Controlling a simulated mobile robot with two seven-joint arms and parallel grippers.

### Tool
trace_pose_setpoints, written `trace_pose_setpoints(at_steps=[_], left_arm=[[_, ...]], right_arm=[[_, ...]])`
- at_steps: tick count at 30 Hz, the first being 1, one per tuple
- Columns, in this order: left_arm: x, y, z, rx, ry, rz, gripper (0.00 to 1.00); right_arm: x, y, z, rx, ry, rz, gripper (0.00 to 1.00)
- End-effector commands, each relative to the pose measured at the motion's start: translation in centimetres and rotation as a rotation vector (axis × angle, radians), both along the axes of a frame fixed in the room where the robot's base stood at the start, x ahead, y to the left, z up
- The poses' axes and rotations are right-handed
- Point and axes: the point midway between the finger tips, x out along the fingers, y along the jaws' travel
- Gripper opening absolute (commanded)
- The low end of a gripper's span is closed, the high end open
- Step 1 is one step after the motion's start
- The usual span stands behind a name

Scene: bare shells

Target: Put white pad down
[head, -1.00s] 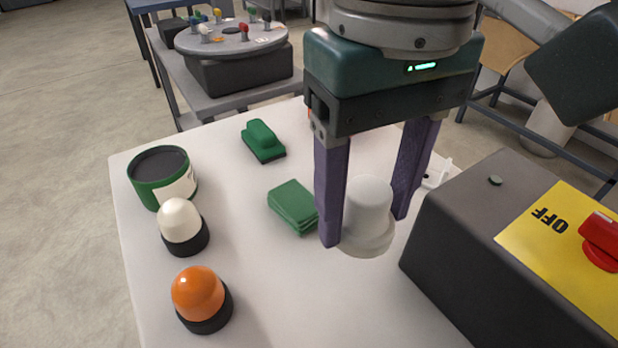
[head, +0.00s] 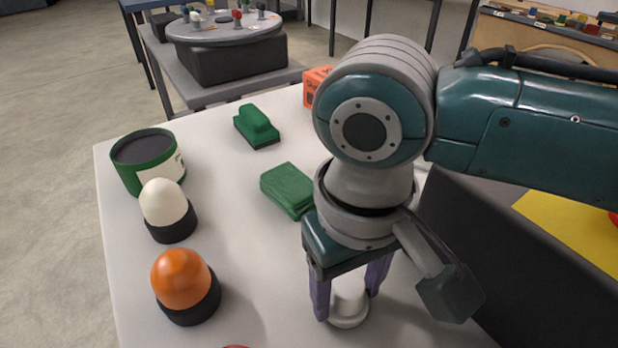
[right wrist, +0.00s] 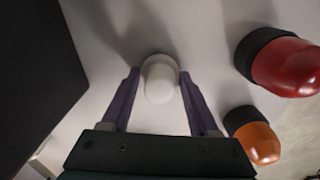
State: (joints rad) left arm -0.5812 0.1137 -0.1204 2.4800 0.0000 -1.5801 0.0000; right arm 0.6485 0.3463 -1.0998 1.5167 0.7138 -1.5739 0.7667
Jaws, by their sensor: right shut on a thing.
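The white pad (head: 347,322), a pale round knob on a wider flange, is between the purple fingers of my right gripper (head: 348,302) near the front of the white table (head: 260,270). My right gripper is shut on its knob. The pad is upright and low over the table; I cannot tell whether its base touches the surface. In the right wrist view the pad (right wrist: 160,80) shows end-on between the fingertips. My left gripper is not in view.
An orange dome (head: 181,278), a cream dome (head: 164,203) and a green tin (head: 145,155) line the left edge. Green pads (head: 288,188) and a green block (head: 257,125) lie farther back. A dark box (head: 500,240) stands right. A red dome (right wrist: 285,66) is near.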

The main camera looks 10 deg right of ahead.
Motion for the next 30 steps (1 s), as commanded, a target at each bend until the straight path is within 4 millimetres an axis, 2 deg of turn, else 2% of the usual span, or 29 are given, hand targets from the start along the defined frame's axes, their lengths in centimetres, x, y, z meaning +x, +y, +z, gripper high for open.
trace_pose_setpoints(at_steps=[8,9,16,25,30], left_arm=[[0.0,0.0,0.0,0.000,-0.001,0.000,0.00],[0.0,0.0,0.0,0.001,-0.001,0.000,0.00],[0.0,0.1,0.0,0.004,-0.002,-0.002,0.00],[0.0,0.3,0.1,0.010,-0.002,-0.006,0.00],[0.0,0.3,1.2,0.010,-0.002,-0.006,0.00]], right_arm=[[0.0,0.1,-0.3,0.001,0.000,0.000,0.16],[0.0,0.1,-0.2,0.001,-0.001,0.000,0.65],[0.0,0.0,-0.2,0.001,-0.001,0.000,0.91],[0.0,0.0,0.2,0.000,-0.002,0.001,0.91],[0.1,0.1,3.0,0.004,-0.004,0.002,0.91]])
